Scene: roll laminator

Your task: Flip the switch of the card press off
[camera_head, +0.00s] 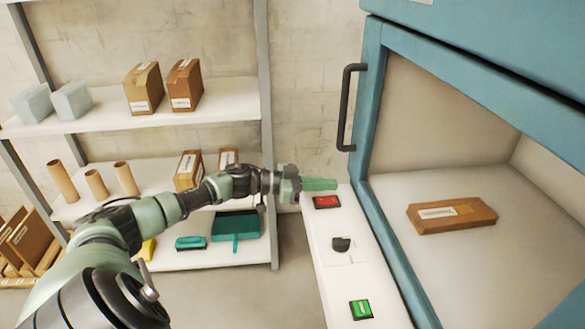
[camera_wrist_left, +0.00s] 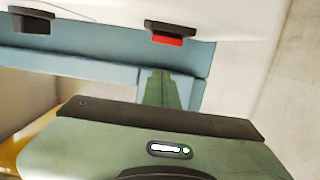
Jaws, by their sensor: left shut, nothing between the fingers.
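The card press (camera_head: 368,160) is a large teal-framed machine on the right in the head view. Its white control panel (camera_head: 325,265) carries a red switch (camera_head: 326,202) at the far end, a dark knob (camera_head: 341,244) in the middle and a green switch (camera_head: 361,309) at the near end. My left gripper (camera_head: 322,184) is shut and empty, just beyond the red switch in the picture. In the left wrist view its closed green fingers (camera_wrist_left: 165,88) point toward the red switch (camera_wrist_left: 168,38), with a visible gap. The dark knob (camera_wrist_left: 32,22) shows at upper left there. My right gripper is out of view.
A black door handle (camera_head: 347,110) stands out above the panel. A brown package (camera_head: 450,214) lies inside the press. Shelves (camera_head: 225,95) with boxes, tubes and a teal dustpan (camera_head: 236,226) stand at the left. Open floor (camera_head: 270,290) lies between shelves and panel.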

